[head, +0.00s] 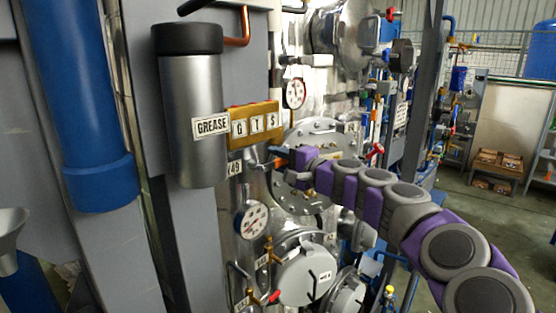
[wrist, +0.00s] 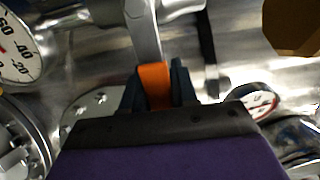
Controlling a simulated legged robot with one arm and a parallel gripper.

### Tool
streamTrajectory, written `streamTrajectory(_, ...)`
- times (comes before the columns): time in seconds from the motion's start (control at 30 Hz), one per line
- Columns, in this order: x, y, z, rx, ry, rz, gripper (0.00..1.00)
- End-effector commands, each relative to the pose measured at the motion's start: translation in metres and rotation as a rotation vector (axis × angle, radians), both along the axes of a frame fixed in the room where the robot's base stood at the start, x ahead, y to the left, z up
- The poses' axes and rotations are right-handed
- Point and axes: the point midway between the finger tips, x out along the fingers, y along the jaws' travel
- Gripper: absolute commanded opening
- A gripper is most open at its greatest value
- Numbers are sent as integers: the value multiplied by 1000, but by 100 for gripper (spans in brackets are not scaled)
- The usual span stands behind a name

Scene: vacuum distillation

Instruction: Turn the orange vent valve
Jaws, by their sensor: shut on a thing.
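The orange vent valve handle (wrist: 155,86) is between the dark fingers of my gripper (wrist: 158,90) in the wrist view. A grey metal lever part (wrist: 143,35) runs up from the orange piece. My gripper is shut on the orange handle. In the head view, my purple and grey arm comes in from the lower right, and my gripper (head: 279,161) sits below the brass block, in front of the large flange. Little of the orange handle shows there, and the fingers hide part of it.
A grey grease cylinder (head: 195,125) hangs left of my gripper, beside a brass block (head: 256,124) with letter tiles. Gauges (head: 252,220) (head: 294,93) and a bolted flange (head: 318,140) are close by. A blue pipe (head: 80,100) stands at left. Open floor (head: 485,215) lies at right.

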Motion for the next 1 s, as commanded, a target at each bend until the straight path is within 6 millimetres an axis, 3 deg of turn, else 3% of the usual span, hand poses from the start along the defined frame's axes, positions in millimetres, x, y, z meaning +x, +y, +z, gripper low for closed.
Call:
streamTrajectory(0.47,0,1,-1,-55,-59,2,0)
streamTrajectory(1.0,-7,7,26,-331,-414,3,0)
